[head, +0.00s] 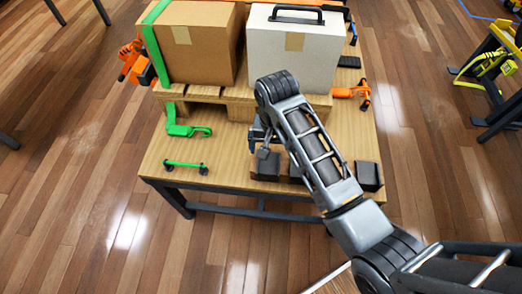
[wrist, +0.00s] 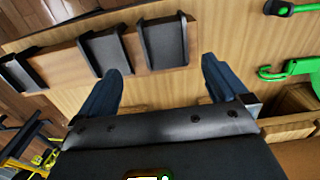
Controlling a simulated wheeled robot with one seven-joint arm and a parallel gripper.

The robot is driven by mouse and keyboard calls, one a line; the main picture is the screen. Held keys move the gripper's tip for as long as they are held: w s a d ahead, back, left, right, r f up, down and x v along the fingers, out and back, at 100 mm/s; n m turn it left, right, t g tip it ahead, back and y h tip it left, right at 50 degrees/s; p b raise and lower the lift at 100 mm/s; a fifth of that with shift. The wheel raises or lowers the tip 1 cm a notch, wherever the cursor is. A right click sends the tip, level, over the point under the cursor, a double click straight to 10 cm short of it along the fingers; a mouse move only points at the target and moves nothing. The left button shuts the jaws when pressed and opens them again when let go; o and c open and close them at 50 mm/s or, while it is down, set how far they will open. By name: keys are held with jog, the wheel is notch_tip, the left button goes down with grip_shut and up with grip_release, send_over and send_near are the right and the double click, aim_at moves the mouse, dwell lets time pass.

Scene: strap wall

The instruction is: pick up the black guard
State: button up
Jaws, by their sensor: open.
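Several black angled guards lie in a row along the front of the wooden table. In the wrist view the nearest black guard (wrist: 165,44) lies just beyond the gap between my fingertips, with a second guard (wrist: 105,52) and a third (wrist: 18,74) to its left. In the head view one guard (head: 265,166) sits just below my gripper (head: 262,142), and another (head: 368,176) is at the front right corner. My arm partly hides a guard between them. My gripper (wrist: 162,70) is open and empty in the wrist view, with its two fingers spread wide.
A cardboard box (head: 200,45) with a green strap and a white box (head: 290,55) stand on a pallet (head: 240,100) behind. A green hook (head: 188,130) and a green bar (head: 184,166) lie at left. Orange ratchets (head: 135,62) flank the boxes.

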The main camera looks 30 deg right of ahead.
aim_at(269, 163)
jog(key=shift+w+a+f, duration=0.1)
jog(key=shift+w+f, duration=0.05)
jog(key=shift+f, duration=1.1)
jog(key=shift+w+d+f, duration=0.1)
jog(key=shift+w+f, duration=0.1)
jog(key=shift+f, duration=1.1)
jog(key=shift+w+a+f, duration=0.1)
jog(key=shift+w+f, duration=0.05)
jog(key=shift+f, duration=1.1)
jog(key=shift+c, duration=0.5)
jog(key=c, duration=1)
jog(key=shift+s, duration=0.1)
jog(key=shift+s+r, duration=0.3)
jog(key=shift+r, duration=0.1)
jog(key=s+d+r, duration=0.1)
jog(key=s+r, duration=0.1)
jog(key=s, duration=0.2)
jog(key=s+d+r, duration=0.2)
jog(key=s, duration=0.2)
jog(key=s+d+r, duration=0.1)
jog(key=s+r, duration=0.2)
jog(key=s, duration=0.1)
jog(key=shift+s+d+r+p, duration=0.1)
jog(key=shift+s+d+p, duration=0.1)
jog(key=shift+d+p, duration=0.2)
